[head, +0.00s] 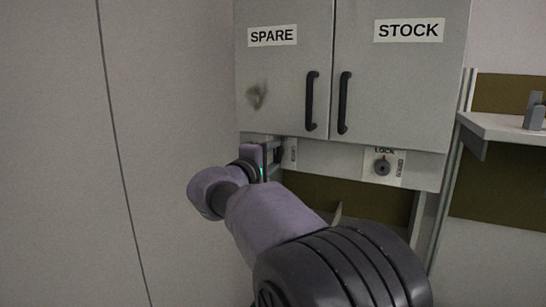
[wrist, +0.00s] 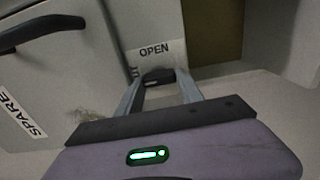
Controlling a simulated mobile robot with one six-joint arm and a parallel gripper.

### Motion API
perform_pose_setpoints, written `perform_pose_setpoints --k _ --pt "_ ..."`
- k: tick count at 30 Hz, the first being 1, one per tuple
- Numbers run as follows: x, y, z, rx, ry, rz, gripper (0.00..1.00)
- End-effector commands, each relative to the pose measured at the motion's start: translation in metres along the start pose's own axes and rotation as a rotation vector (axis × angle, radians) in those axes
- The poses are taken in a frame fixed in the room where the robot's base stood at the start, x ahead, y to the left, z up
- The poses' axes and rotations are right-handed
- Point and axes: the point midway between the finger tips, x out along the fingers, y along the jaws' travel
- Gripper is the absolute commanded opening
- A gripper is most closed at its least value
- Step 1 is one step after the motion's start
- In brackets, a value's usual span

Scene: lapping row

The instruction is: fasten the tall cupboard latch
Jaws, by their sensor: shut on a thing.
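The grey cupboard has a left door marked SPARE (head: 285,75) and a right door marked STOCK (head: 400,80). On the strip below the SPARE door is a dark latch knob (wrist: 158,74), on a white plate marked OPEN (wrist: 154,50). A second label on that plate is mostly hidden by a finger. My gripper (head: 272,153) is at this knob, its two fingers closed on the knob's sides in the wrist view (wrist: 160,88). In the head view my gripper partly covers the knob and plate. Both doors look closed.
A round knob (head: 382,167) with a LOCK label sits under the STOCK door. Two black handles (head: 312,101) (head: 344,103) stand upright on the doors. A shelf (head: 505,128) with a grey item is at right. A pale wall panel (head: 170,120) is close at left.

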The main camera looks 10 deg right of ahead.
Motion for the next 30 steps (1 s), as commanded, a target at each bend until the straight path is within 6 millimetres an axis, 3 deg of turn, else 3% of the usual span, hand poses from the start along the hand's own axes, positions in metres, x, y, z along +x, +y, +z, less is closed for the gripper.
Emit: perform_pose_setpoints --k 11,12,15,25,30 --pt "0.0 0.0 0.0 -0.004 0.0 0.0 0.03" --pt "0.0 0.0 0.0 -0.004 0.0 0.0 0.51" --pt "0.0 0.0 0.0 -0.003 0.0 0.0 0.65" --pt "-0.003 0.0 0.0 -0.002 0.001 0.0 0.65" --pt "-0.033 0.0 -0.001 -0.001 0.004 0.0 0.65"
